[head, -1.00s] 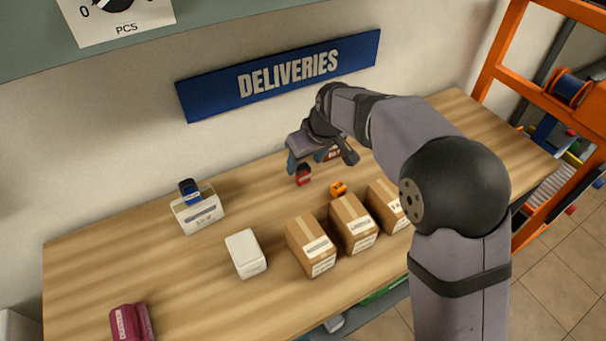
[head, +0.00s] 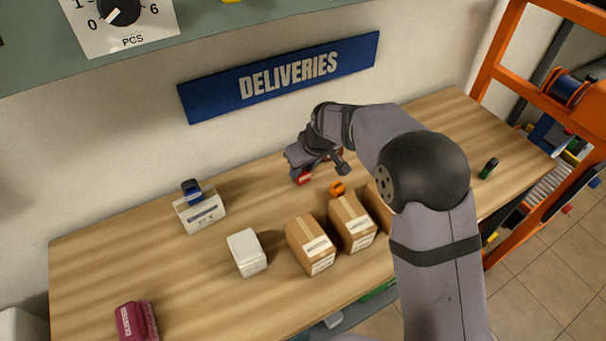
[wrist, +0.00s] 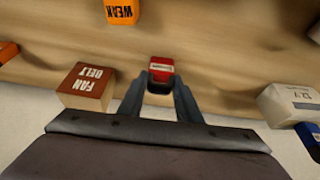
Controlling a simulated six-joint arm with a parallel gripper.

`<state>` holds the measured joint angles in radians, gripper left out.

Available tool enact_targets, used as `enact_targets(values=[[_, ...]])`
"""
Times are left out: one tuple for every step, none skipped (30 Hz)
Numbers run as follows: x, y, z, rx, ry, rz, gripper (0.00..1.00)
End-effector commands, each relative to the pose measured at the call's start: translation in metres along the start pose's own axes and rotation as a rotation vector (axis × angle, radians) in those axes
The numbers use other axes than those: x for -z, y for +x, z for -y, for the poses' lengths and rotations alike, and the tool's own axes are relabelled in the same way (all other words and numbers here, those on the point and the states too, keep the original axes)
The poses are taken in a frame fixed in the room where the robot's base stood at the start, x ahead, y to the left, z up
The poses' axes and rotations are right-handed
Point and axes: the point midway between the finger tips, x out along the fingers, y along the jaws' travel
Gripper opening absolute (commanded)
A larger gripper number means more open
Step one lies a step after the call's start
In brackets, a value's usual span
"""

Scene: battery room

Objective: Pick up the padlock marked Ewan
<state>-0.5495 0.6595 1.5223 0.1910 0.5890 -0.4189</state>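A red padlock (head: 303,178) with a white label stands on the wooden table below the DELIVERIES sign. It also shows in the wrist view (wrist: 161,66); its label's lettering is too small to read, so I cannot confirm the name Ewan. My gripper (head: 306,168) is low over it, partly hiding it in the head view. In the wrist view my gripper (wrist: 161,80) has its fingers apart, one on each side of the padlock's near part. Whether they touch it I cannot tell.
A brown FAN BELT box (wrist: 85,88) is close by my gripper. An orange item marked WEAK (wrist: 122,10) is near too. A white box (head: 203,214) bears a blue item (head: 192,188). Brown cartons (head: 311,245) and a white box (head: 247,254) line the front. The left table is mostly clear.

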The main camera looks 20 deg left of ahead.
Motion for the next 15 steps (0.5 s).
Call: enact_targets(values=[[0.0,-0.0002,0.0,0.0,0.0,0.0,0.17],[0.0,-0.0002,0.0,0.0,0.0,0.0,0.1],[0.0,-0.0002,0.0,0.0,0.0,0.0,0.06],[0.0004,-0.0005,-0.0001,0.0,0.0,-0.001,0.06],[0.0004,-0.0005,-0.0001,0.0,0.0,-0.001,0.06],[0.0004,-0.0006,-0.0001,0.0,0.0,-0.001,0.06],[0.0004,-0.0006,-0.0001,0.0,0.0,-0.001,0.06],[0.0004,-0.0006,-0.0001,0.0,0.0,-0.001,0.06],[0.0004,-0.0007,-0.0001,0.0,0.0,-0.001,0.06],[0.0005,-0.0009,-0.0001,0.0,0.0,-0.001,0.06],[0.0008,-0.0013,-0.0001,0.0,0.0,-0.001,0.06],[0.0014,-0.0024,-0.0002,0.0,0.0,-0.002,0.06],[0.0021,-0.0036,-0.0002,0.0,0.0,-0.002,0.06],[0.003,-0.0053,-0.0002,0.0,0.0,-0.003,0.06],[0.0045,-0.0084,-0.0002,-0.001,0.0,-0.004,0.06]])
